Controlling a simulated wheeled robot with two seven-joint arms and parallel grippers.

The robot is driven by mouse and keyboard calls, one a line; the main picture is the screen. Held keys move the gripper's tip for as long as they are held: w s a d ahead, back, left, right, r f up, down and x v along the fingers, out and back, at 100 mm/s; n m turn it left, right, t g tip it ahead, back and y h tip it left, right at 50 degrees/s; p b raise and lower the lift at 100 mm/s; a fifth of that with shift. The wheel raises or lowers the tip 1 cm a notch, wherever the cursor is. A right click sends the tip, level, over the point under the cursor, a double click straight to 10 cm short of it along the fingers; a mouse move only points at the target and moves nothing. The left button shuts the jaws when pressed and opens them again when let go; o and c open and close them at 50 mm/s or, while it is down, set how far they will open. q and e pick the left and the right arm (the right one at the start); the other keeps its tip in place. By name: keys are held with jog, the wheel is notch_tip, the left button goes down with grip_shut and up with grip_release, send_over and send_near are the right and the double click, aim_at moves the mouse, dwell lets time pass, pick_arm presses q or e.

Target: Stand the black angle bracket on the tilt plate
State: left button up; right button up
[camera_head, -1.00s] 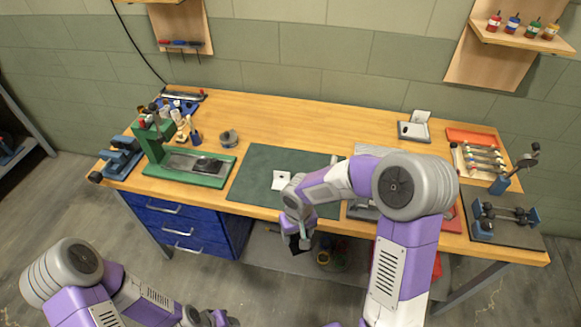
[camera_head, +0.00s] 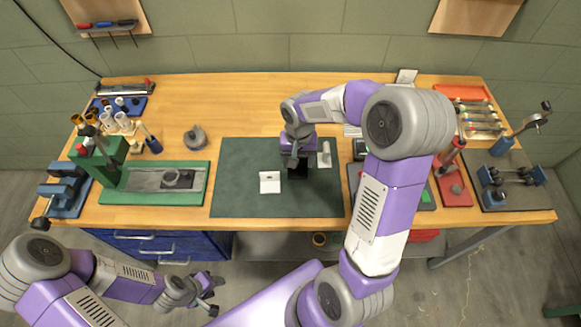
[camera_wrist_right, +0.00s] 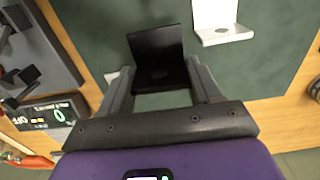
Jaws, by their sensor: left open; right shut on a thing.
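The black angle bracket (camera_head: 298,173) is in my right gripper (camera_head: 297,160), over the green mat at the middle of the bench. In the right wrist view the black bracket (camera_wrist_right: 157,45) shows an L shape between the two fingers (camera_wrist_right: 163,85). Whether it touches the mat I cannot tell. My left gripper (camera_head: 214,295) is open and empty, low in front of the bench at the left. I cannot tell which item is the tilt plate; my right arm hides part of the bench right of the mat.
A white angle bracket (camera_head: 269,186) stands on the green mat (camera_head: 240,160), left of the black one. A small pale piece (camera_head: 325,155) is right of the gripper. A green fixture (camera_head: 150,197) stands left, a red stand (camera_head: 455,190) right. The bench's back middle is clear.

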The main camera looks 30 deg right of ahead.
aim_at(297, 169)
jog(key=shift+w+f+b, duration=0.1)
jog(key=shift+f+b, duration=0.35)
jog(key=shift+f, duration=2.2)
jog(key=shift+f, duration=0.2)
jog(key=o, duration=0.9)
jog(key=shift+r, duration=0.15)
